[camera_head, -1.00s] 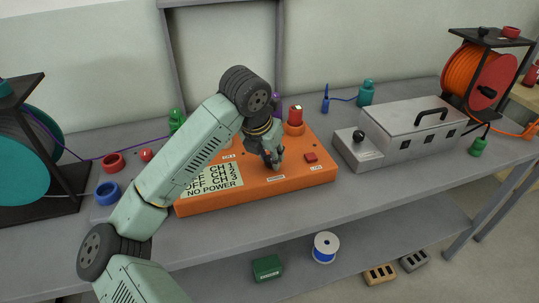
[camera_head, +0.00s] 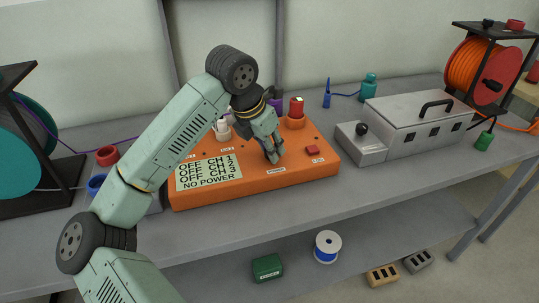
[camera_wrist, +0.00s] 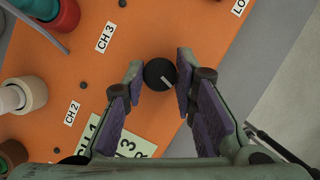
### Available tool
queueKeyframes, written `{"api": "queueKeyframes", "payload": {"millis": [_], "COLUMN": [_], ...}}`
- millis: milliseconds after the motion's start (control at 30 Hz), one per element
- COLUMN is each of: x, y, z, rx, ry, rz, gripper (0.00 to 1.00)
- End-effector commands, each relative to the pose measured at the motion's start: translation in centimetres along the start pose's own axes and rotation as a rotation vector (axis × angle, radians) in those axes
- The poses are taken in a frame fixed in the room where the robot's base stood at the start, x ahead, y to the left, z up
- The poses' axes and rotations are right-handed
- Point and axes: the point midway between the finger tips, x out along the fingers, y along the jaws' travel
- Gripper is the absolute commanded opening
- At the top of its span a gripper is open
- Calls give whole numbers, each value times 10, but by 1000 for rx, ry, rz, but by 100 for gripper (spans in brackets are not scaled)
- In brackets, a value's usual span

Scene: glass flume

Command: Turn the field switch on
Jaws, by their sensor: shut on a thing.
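An orange control box (camera_head: 255,185) stands on the grey bench. Its display (camera_head: 208,171) reads OFF CH 1, OFF CH 2, OFF CH 3 and NO POWER. A round black knob (camera_wrist: 160,74) with a white pointer mark sits on the orange top in the wrist view. A small label there is too small to read.
A red button (camera_head: 312,150) is right of my gripper. A red-and-orange plug stack (camera_head: 296,112) and white connector (camera_head: 222,130) stand behind on the box. A grey metal case (camera_head: 418,122) is to the right. Cable reels stand at both ends. The bench front is clear.

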Motion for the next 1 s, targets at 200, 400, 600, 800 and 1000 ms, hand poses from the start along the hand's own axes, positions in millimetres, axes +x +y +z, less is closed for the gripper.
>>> {"api": "queueKeyframes", "payload": {"millis": [200,400,600,800,1000], "x": [4,2,1,0,0], "y": [2,3,4,4,5], "z": [-1,0,1,2,3], "rx": [189,365,540,716,885], "ry": [0,0,2,2,2], "rz": [-78,-152,-226,-298,-368], "gripper": [0,0,0,0,0]}}
